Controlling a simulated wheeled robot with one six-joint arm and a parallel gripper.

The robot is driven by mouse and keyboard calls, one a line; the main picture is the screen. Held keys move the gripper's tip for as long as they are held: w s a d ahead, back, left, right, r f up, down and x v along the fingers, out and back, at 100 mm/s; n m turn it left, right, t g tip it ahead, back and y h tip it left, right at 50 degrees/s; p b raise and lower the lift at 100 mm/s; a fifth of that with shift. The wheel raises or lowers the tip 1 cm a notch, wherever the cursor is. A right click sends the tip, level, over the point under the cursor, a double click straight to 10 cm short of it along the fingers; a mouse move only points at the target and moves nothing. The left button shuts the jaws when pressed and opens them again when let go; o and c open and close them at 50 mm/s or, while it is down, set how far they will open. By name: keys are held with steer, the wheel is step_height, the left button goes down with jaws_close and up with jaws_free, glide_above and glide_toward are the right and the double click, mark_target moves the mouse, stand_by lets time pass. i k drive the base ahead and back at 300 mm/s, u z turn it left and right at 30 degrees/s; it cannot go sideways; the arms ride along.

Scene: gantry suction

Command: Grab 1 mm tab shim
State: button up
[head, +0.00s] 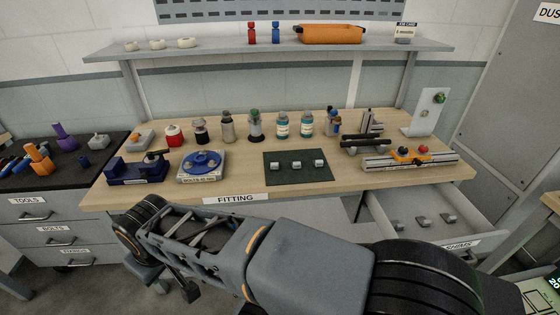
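An open drawer labelled SHIMS (458,246) is at the right under the bench. Inside it lie small grey metal pieces: a left one (396,226), a middle one (422,221) and a right one (449,218). They look like tab shims, but no thickness marking is readable, so I cannot tell which is 1 mm. My arm crosses the foreground, left of and partly in front of the drawer. I cannot make out my gripper in this view.
The wooden bench labelled FITTING (235,199) carries a dark green mat (297,178) with three small metal pieces, a blue round fixture (202,163), several bottles and a rail fixture (410,161). A shelf (225,50) runs above. A tool cabinet (45,213) stands at left.

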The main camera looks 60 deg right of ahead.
mark_target(295, 166)
steer(key=u, duration=0.05)
steer(key=i, duration=1.2)
steer(key=z, duration=3.05)
